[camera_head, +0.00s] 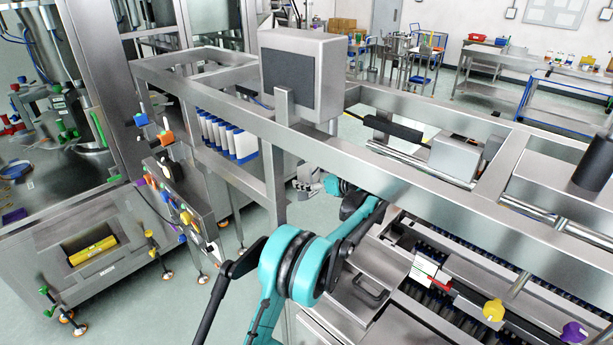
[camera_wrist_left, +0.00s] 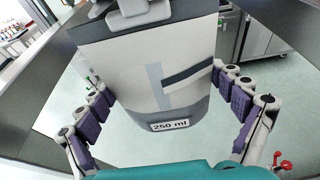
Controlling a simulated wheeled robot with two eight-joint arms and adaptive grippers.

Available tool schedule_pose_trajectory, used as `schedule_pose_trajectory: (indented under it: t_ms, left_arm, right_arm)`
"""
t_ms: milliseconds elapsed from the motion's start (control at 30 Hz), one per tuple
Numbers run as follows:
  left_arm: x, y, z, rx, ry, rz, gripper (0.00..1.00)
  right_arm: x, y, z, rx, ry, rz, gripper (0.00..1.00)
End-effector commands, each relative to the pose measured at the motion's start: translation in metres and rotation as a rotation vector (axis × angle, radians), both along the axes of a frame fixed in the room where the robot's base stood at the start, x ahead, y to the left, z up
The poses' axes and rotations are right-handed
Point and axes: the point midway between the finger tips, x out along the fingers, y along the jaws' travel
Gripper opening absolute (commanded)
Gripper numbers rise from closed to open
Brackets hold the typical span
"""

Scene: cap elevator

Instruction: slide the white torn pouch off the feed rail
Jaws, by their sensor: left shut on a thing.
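A white pouch (camera_wrist_left: 160,80) with grey bands, a dark top and a "250 ml" label fills the middle of the left wrist view. My left gripper (camera_wrist_left: 172,110) has its purple-padded fingers on either side of the pouch and is shut on it. The pouch hangs upright, slightly tilted in that view. No tear can be made out. In the head view my left gripper (camera_head: 306,181) is small, behind the steel frame. A row of white and blue pouches (camera_head: 227,137) hangs left of it. I cannot tell the held pouch there. My right gripper is not in view.
A steel frame beam (camera_head: 220,113) and an upright post (camera_head: 275,170) stand close to my left gripper. A grey box (camera_head: 301,72) sits above. A panel with coloured knobs (camera_head: 183,205) is at the left. Open floor (camera_head: 245,225) shows below.

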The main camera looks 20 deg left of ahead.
Motion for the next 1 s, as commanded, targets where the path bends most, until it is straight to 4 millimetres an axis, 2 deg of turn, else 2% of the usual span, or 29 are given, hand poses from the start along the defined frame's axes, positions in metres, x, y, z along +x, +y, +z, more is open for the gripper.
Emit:
schedule_pose_trajectory:
  t_ms: [1000]
  left_arm:
    - [-0.018,-0.05,0.0,0.0,-0.001,0.001,0.66]
  right_arm:
    - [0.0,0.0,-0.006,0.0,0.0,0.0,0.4]
